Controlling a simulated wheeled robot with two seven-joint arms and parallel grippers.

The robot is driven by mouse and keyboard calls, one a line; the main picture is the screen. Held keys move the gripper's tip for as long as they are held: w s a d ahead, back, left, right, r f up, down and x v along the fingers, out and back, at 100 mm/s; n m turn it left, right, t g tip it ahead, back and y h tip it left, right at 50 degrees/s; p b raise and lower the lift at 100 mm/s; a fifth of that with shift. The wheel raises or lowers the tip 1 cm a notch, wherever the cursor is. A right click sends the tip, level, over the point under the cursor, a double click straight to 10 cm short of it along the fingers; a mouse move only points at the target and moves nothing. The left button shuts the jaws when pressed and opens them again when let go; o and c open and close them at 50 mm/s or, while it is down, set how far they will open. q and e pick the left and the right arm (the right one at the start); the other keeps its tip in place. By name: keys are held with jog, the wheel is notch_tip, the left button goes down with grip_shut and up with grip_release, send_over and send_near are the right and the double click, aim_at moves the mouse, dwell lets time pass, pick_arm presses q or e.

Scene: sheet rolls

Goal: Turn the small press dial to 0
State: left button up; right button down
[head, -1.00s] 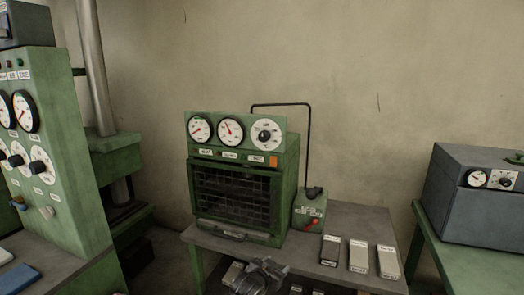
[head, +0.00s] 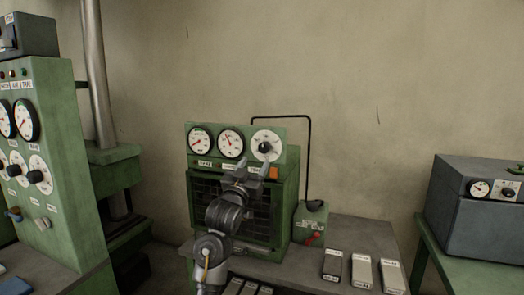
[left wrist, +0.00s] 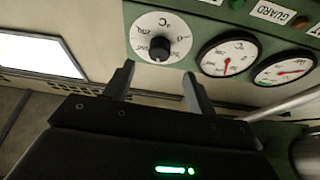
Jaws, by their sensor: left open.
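The small green press (head: 190,225) stands on the table, with a panel of two gauges and one dial on top. Its dial (head: 267,140) has a white face and a black knob, at the panel's right end. The dial (left wrist: 160,25) also shows in the left wrist view, seen at an angle, with its black knob (left wrist: 160,48) facing the jaws. My left gripper (head: 254,167) is open and empty, just below and in front of the dial. In the left wrist view its fingers (left wrist: 156,76) are spread either side of the knob, apparently short of it. The knob's exact reading is unclear.
A gauge (head: 230,142) sits just left of the dial. An orange switch (head: 273,173) is below it.

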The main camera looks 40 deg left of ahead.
aim_at(263, 150)
pick_arm(q)
jog(key=p+x, duration=0.1)
jog(key=x, duration=0.6)
jog(key=shift+w+r+p, duration=0.15)
jog(key=shift+w+p, duration=0.25)
jog(key=c, duration=1)
